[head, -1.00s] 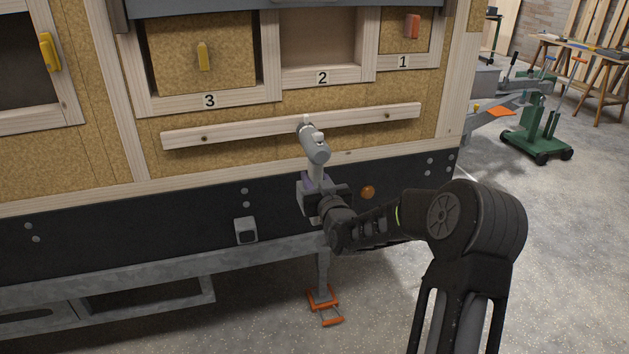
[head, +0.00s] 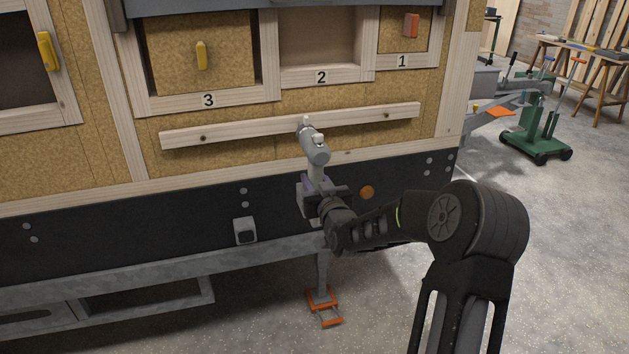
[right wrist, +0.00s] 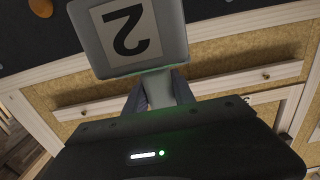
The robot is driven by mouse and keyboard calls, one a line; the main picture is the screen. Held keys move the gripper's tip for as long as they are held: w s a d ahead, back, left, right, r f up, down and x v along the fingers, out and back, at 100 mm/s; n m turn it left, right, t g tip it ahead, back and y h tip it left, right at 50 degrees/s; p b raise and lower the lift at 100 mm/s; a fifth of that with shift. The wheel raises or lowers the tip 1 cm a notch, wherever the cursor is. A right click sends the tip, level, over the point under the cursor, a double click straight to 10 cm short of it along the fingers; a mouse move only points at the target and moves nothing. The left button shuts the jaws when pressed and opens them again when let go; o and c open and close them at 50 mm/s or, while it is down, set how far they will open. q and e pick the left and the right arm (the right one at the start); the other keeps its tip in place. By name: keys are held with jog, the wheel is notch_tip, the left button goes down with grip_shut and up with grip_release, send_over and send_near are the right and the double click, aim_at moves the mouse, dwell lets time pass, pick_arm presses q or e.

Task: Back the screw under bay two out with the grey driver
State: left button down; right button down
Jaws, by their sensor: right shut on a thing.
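The grey driver (head: 315,147) is upright in my right gripper (head: 322,188), which is shut on its handle. Its nose points at the middle of the pale wooden batten (head: 250,130) below bay two (head: 320,45). The nose covers that spot, so I cannot see the screw there or tell whether the bit touches it. In the right wrist view, the driver's base (right wrist: 92,40) carries a label "2", and its handle (right wrist: 158,86) sits between the fingers of my right gripper (right wrist: 160,95). My left gripper is not in view.
Other screws show at the batten's left (head: 204,138) and right (head: 387,115). Bay three (head: 170,60) has a panel with a yellow handle; bay one (head: 395,38) has a red one. An orange round lamp (head: 367,192) is close beside my right gripper on the dark chassis rail.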

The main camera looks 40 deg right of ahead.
jog(key=shift+w+r+b, duration=0.25)
jog(key=shift+w+b, duration=0.05)
jog(key=shift+b, duration=0.1)
dwell(0.3)
jog(key=shift+s, duration=0.15)
dwell(0.4)
jog(key=shift+b+v, duration=0.35)
jog(key=shift+v, duration=1)
jog(key=shift+f, duration=0.1)
jog(key=s+d+b, duration=0.1)
jog(key=s+d, duration=0.4)
jog(key=s, duration=0.1)
jog(key=shift+b, duration=0.35)
jog(key=shift+d, duration=0.15)
